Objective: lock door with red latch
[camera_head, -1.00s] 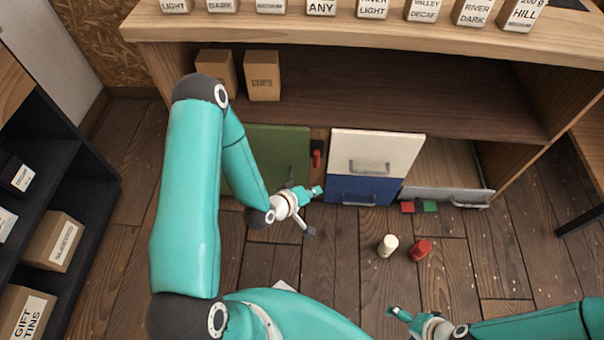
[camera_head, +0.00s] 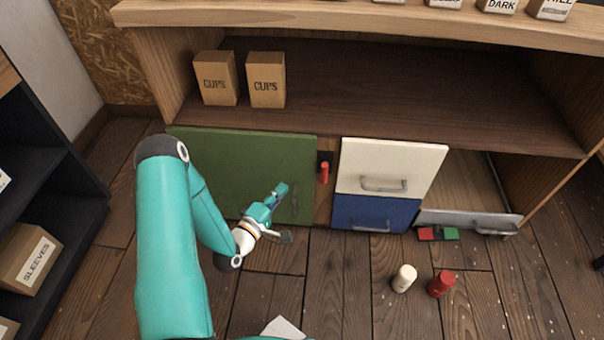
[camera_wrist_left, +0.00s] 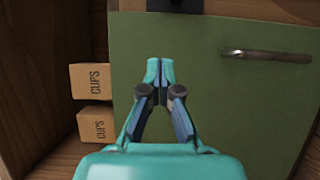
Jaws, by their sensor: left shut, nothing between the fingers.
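The green door (camera_head: 245,160) stands at the left of the cabinet front and looks about flush with it. Its handle (camera_head: 296,202) also shows in the left wrist view (camera_wrist_left: 265,54). The red latch (camera_head: 324,172) sits on a dark plate (camera_head: 325,156) on the wooden post just right of the door. It looks upright. My left gripper (camera_head: 282,188) is shut and empty, in front of the door's right part, left of and a little below the latch. In the left wrist view its closed fingertips (camera_wrist_left: 160,66) point towards the post. My right gripper is out of view.
Right of the post are a white drawer front (camera_head: 388,165) and a blue one (camera_head: 372,212). A low drawer (camera_head: 470,219) is at the far right. A white bottle (camera_head: 404,279) and a red bottle (camera_head: 441,284) stand on the floor. Cups boxes (camera_head: 266,80) sit on the shelf above.

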